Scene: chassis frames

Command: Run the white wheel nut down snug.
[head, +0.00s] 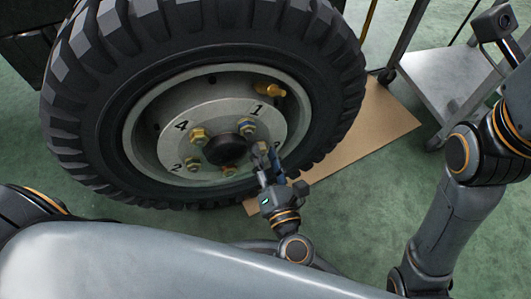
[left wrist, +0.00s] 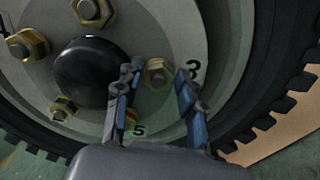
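The wheel's pale hub (head: 215,112) carries several gold-coloured nuts around a black centre cap (head: 223,149), with painted numbers. No nut looks plainly white. A paler, greyish nut (left wrist: 157,73) sits beside the number 3 in the left wrist view. My left gripper (head: 263,160) is at the lower right of the hub. Its two blue-padded fingers (left wrist: 156,92) are apart, one on each side of the greyish nut, and I cannot tell any contact. In the head view the gripper largely hides this nut. My right arm (head: 445,220) shows, but its gripper does not.
The big black tyre (head: 85,105) surrounds the hub. A yellow valve-like part (head: 270,91) sticks out at the rim's upper right. A brown board (head: 375,125) lies on the green floor at the right. A grey metal cart (head: 455,80) stands beyond it.

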